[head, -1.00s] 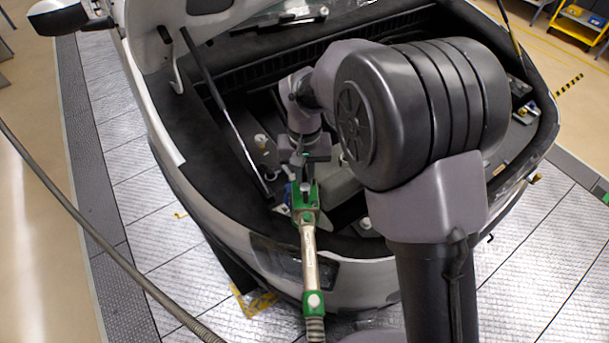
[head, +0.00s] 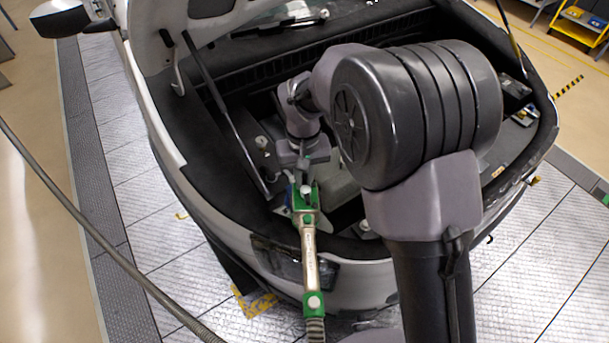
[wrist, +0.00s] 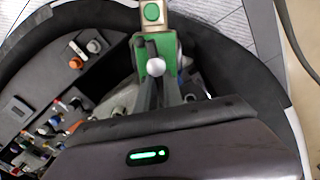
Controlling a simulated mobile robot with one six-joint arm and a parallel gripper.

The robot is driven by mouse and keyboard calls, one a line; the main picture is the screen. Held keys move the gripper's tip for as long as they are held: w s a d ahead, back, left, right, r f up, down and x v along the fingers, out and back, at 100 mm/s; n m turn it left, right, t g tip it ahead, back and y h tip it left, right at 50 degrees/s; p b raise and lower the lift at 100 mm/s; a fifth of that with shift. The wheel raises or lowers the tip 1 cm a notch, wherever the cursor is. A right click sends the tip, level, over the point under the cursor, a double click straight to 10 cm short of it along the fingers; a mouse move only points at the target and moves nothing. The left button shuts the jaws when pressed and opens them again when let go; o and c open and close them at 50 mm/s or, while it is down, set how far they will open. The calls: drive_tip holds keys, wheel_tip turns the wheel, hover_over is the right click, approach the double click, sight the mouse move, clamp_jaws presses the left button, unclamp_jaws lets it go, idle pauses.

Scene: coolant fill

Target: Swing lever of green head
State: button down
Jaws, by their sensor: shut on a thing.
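The green head (head: 304,198) sits at the upper end of a metal fill pipe (head: 311,255) at the front of the car's open bay. In the wrist view the green head (wrist: 157,52) is at the top centre. The lever shows there as a pale round knob (wrist: 156,67) with a dark bar by it. My gripper (wrist: 158,84) is shut on the lever, its fingers close around the knob. In the head view my gripper (head: 304,177) is just above the head, and the exact contact is hidden.
The open bay's dark rim (head: 190,160) surrounds the head, and a strut (head: 235,140) rises at left. In the wrist view, caps and fittings (wrist: 50,125) lie at left. A hose (head: 110,250) crosses the floor at left. My own arm hides the bay's right part.

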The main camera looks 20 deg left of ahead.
drive_tip(key=n, duration=0.1)
drive_tip(key=s+n+p, duration=0.1)
drive_tip(key=n, duration=0.1)
drive_tip(key=shift+a+f+n+p, duration=0.1)
drive_tip(key=shift+a+n+p, duration=0.05)
drive_tip(key=shift+n+p, duration=0.15)
drive_tip(key=n, duration=0.1)
drive_tip(key=n+p, duration=0.1)
drive_tip(key=n, duration=0.1)
drive_tip(key=shift+s+a+n, duration=0.2)
drive_tip(key=shift+s+n, duration=0.05)
drive_tip(key=shift+n, duration=0.05)
drive_tip(key=n+p, duration=0.1)
drive_tip(key=n, duration=0.1)
drive_tip(key=n+p, duration=0.1)
drive_tip(key=n, duration=0.1)
drive_tip(key=shift+s+a, duration=0.1)
drive_tip(key=shift+s, duration=0.3)
drive_tip(key=shift+s+n+p, duration=0.2)
drive_tip(key=shift+n+p, duration=0.25)
drive_tip(key=shift+n, duration=1.05)
drive_tip(key=shift+f, duration=0.1)
drive_tip(key=c, duration=1.5)
unclamp_jaws()
drive_tip(key=shift+o, duration=0.5)
drive_tip(key=shift+w+d, duration=0.1)
drive_tip(key=shift+d, duration=0.1)
